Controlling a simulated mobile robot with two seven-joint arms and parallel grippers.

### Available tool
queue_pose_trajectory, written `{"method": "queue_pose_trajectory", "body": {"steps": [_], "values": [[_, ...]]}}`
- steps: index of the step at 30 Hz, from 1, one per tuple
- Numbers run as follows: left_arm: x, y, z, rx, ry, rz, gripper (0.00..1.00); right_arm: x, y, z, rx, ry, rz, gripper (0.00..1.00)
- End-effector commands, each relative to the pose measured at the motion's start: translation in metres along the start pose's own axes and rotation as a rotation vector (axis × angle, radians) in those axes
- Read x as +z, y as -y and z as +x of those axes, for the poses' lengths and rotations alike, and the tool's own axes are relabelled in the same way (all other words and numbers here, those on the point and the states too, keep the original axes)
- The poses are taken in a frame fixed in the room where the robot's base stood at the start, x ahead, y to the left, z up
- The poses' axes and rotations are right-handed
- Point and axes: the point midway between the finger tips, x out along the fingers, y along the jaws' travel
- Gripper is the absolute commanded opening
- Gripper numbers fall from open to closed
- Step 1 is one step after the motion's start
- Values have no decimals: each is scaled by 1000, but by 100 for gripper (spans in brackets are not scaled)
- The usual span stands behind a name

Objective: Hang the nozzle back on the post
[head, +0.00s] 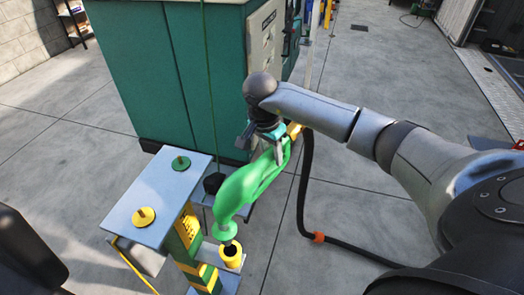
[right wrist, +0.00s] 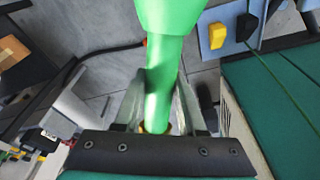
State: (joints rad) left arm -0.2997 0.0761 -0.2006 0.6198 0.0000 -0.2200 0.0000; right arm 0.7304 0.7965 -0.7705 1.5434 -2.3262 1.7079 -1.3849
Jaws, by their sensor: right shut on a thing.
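The green nozzle (head: 240,188) hangs tilted from my right gripper (head: 272,142), its dark spout tip pointing down. In the right wrist view my right gripper (right wrist: 157,112) is shut around the nozzle's green handle (right wrist: 163,75). The post (head: 187,235) has yellow and green bands, with a yellow ring-shaped holder (head: 231,262) low on its right. The spout tip overlaps the holder's opening in the head view; I cannot tell whether it is inside or just above. My left gripper is not in view.
A grey plate (head: 158,200) with a green and a yellow round cap stands left of the nozzle. A teal cabinet (head: 165,75) rises behind. A black hose (head: 303,185) with an orange band runs down to the floor. Open concrete floor lies right.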

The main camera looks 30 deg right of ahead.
Motion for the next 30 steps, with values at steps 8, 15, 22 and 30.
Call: {"method": "queue_pose_trajectory", "body": {"steps": [8,15,22,30], "values": [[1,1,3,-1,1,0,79,-2,0,7,1,0,24,0],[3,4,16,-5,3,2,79,4,1,23,0,-1,19,0],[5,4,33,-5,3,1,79,12,3,44,-1,0,13,0],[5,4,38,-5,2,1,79,14,4,49,-3,-2,11,0]]}}
